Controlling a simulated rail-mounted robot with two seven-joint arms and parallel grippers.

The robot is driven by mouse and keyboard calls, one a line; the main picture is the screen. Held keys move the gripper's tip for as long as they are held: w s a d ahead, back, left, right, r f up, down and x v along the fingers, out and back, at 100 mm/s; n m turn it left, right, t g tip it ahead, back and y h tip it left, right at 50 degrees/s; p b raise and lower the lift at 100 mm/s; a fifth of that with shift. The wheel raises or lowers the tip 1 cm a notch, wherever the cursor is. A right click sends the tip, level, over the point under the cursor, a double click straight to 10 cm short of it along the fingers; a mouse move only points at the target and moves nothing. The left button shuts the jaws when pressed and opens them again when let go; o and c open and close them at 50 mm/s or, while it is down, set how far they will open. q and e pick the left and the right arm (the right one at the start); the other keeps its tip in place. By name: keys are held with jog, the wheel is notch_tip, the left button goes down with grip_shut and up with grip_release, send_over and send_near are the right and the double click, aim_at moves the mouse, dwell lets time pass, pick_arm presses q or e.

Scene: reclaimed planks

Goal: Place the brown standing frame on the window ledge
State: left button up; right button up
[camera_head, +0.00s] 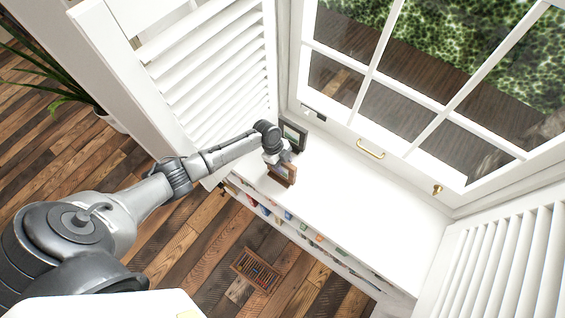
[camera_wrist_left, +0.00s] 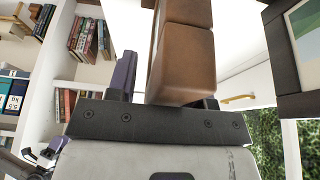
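The brown standing frame (camera_head: 283,174) is upright over the white window ledge (camera_head: 355,205), near its left front part; I cannot tell whether its foot touches the surface. My left gripper (camera_head: 279,160) is right at the frame's upper end. In the left wrist view the brown frame (camera_wrist_left: 185,60) fills the space in front of the gripper and covers most of one finger. The other finger (camera_wrist_left: 122,76) stands apart from it with a visible gap, so the gripper looks open around the frame. My right gripper is not in view.
A dark picture frame (camera_head: 293,135) stands behind, close to the brown one; it also shows in the wrist view (camera_wrist_left: 290,50). A louvred shutter (camera_head: 215,75) is at the left. Bookshelves lie below the ledge. The ledge's middle and right are clear.

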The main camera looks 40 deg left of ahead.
pick_arm(q)
jog(key=shift+r, duration=0.1)
jog(key=shift+p+v, duration=1.65)
jog(key=shift+v, duration=0.45)
dwell(0.9)
jog(key=shift+c, duration=0.5)
